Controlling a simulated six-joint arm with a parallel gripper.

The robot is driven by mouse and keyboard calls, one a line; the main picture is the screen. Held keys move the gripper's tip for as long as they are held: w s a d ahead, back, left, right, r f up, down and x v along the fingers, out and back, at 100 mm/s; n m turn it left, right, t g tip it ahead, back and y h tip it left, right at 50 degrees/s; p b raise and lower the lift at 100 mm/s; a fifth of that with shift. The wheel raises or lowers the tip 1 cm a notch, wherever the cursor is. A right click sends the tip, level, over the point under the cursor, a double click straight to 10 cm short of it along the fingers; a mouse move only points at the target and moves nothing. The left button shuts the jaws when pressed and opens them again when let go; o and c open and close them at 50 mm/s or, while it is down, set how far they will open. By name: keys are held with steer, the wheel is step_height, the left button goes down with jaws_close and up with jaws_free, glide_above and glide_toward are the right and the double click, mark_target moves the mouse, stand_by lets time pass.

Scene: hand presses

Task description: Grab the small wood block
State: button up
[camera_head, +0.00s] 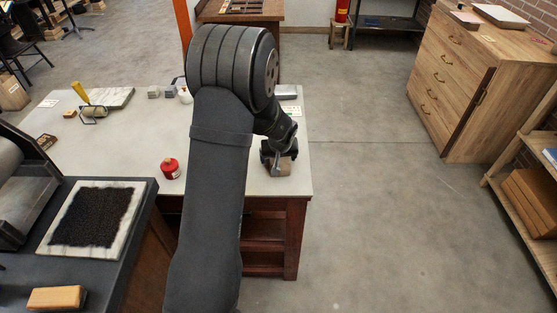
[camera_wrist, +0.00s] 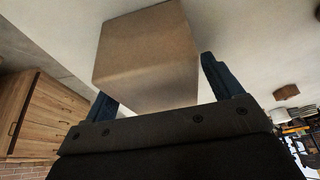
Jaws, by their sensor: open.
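A light brown wood block (camera_head: 283,169) stands near the right edge of the white-topped table in the head view. In the wrist view the block (camera_wrist: 146,52) looks large and close, with its front face and underside or top side showing. My gripper (camera_head: 276,158) is right at the block, partly hiding it. In the wrist view my gripper (camera_wrist: 158,88) is open, with one dark blue finger at each side of the block. A gap shows at the right finger; contact at the left finger cannot be told.
The white table (camera_head: 130,150) holds a red can (camera_head: 170,168), a yellow-handled roller (camera_head: 88,101) and small grey blocks (camera_head: 161,92). A dark bench (camera_head: 130,240) with an inked slab (camera_head: 97,217) and another wood block (camera_head: 57,298) is at left. Open floor lies to the right.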

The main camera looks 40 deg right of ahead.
steer(key=shift+f, duration=0.2)
steer(key=shift+c, duration=0.5)
steer(key=c, duration=1.1)
